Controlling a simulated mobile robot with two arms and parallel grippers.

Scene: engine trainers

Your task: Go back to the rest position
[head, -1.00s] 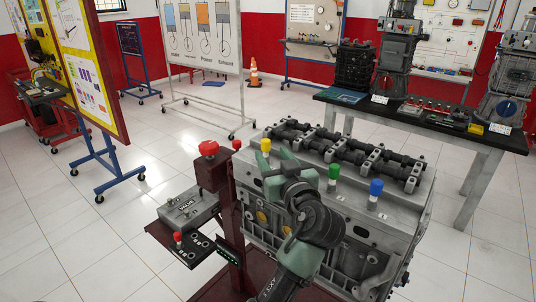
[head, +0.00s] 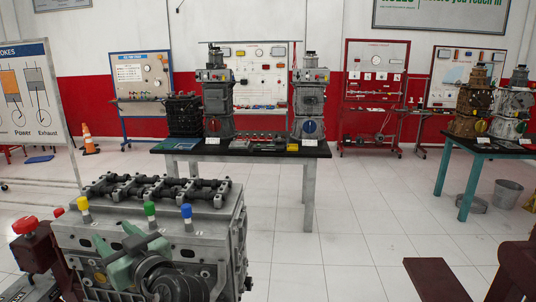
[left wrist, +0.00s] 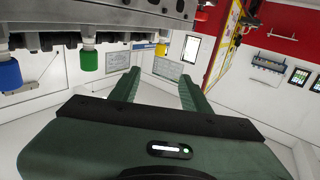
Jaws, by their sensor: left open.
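My left gripper (head: 122,250) is in front of the grey engine block (head: 215,240) in the head view, below its row of capped knobs. In the left wrist view its two green fingers (left wrist: 158,80) are spread apart with nothing between them. The knobs on the block are yellow (head: 83,203), green (head: 150,209) and blue (head: 186,211). In the left wrist view the blue knob (left wrist: 8,73) and green knob (left wrist: 88,60) hang at the upper left, apart from the fingers. My right gripper is not in view.
A red mushroom button (head: 25,225) stands left of the block. A black-topped table (head: 310,150) with engine models is behind. A teal-legged table (head: 466,190) and a bucket (head: 508,192) are at right. Dark red structures (head: 435,280) are at lower right. The tiled floor between is clear.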

